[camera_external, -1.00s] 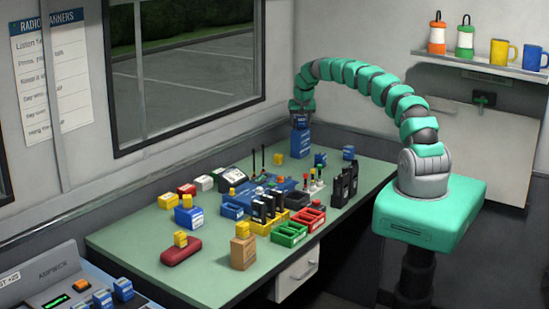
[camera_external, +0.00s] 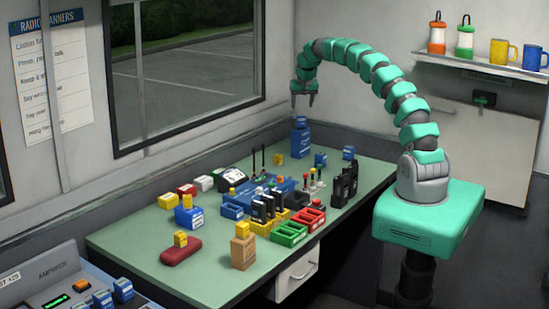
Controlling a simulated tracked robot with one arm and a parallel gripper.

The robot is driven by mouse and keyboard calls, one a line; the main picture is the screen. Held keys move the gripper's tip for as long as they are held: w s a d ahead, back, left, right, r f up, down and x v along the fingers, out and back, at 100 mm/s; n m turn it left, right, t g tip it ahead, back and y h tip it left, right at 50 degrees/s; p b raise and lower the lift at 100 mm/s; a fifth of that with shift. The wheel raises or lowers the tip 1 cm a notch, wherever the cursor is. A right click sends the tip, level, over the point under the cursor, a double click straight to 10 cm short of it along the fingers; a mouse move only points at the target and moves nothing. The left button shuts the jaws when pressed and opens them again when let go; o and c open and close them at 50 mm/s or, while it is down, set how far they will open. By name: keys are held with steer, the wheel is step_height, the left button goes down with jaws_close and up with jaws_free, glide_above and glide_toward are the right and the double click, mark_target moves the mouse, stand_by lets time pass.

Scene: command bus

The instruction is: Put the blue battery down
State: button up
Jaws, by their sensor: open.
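A blue battery (camera_external: 300,122) stands upright on top of a larger blue block (camera_external: 300,142) at the back of the green table, near the wall. My gripper (camera_external: 304,101) is above it with its jaws apart and pointing down. There is a small gap between the fingertips and the battery. The gripper is open and empty. Other small blue pieces stand on blocks to the right, at the table's back edge (camera_external: 348,151).
The green table (camera_external: 150,240) holds several coloured blocks, a red cushion-like piece (camera_external: 181,250), a blue tray, green and red trays (camera_external: 289,234) and black radios (camera_external: 343,184). A window and wall stand close behind the gripper.

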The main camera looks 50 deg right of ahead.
steer(key=shift+v, duration=1)
steer(key=s+a+r+n+t, duration=0.1)
steer(key=a+r+t, duration=0.1)
steer(key=a+r, duration=0.6)
steer(key=s+a+r+n+t, duration=0.15)
steer(key=a+r, duration=0.25)
steer(key=r, duration=0.7)
steer(key=a+r+n+t, duration=0.1)
steer(key=a+r+t, duration=0.1)
steer(key=a+r, duration=0.6)
steer(key=s+a+r+n+t+y, duration=0.1)
steer(key=s+a+r+n+t, duration=0.1)
steer(key=s+a+r, duration=0.6)
steer(key=s+a+r+n+t+y, duration=0.2)
steer(key=s+a+r, duration=0.6)
steer(key=s+r, duration=0.5)
step_height(320, 180, up, 4)
steer(key=n+t, duration=0.1)
steer(key=t, duration=0.1)
steer(key=shift+s+t, duration=0.25)
steer(key=shift+t, duration=0.1)
steer(key=shift+a+n, duration=0.15)
steer(key=shift+n, duration=0.1)
